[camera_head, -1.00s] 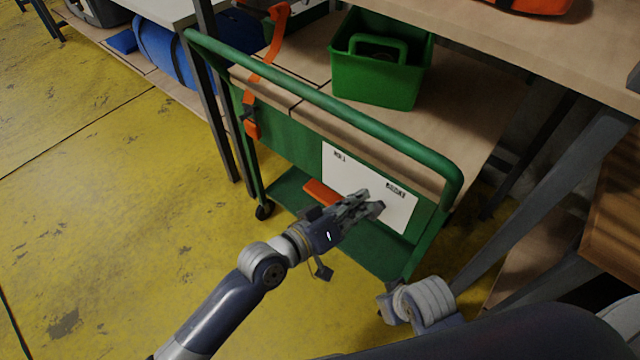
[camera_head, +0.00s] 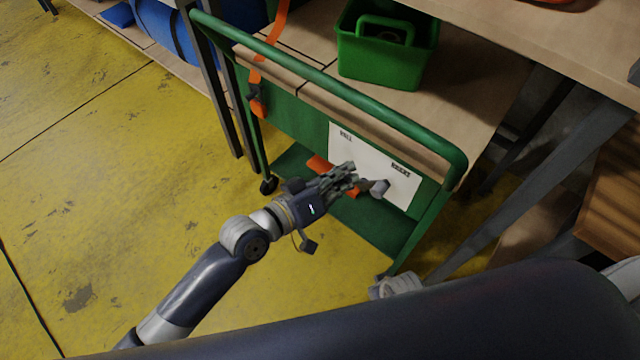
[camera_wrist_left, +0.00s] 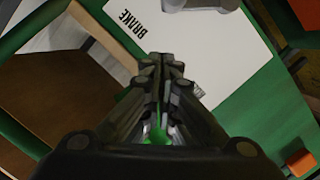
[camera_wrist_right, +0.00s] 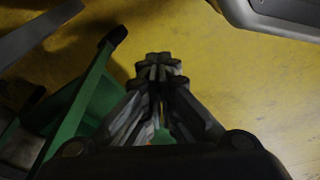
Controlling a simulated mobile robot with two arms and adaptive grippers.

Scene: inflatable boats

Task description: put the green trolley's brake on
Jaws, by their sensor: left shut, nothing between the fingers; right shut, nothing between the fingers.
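The green trolley (camera_head: 330,85) stands ahead with its push handle towards me. A white panel (camera_head: 400,172) on its end has a dark word at each side. The right-hand word reads BRAKE in the left wrist view (camera_wrist_left: 132,20). A small grey piece (camera_head: 379,187), perhaps the brake lever, shows in front of the panel, nearer the BRAKE side. My left gripper (camera_head: 350,176) is shut and empty, just left of that piece; contact cannot be told.
A green caddy (camera_head: 385,62) stands on the trolley's upper shelf. An orange strap (camera_head: 268,60) hangs over the handle end. Orange parts (camera_head: 319,163) show low behind my left gripper. A table leg (camera_head: 545,185) stands at the right. The yellow floor (camera_head: 100,200) at left is clear.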

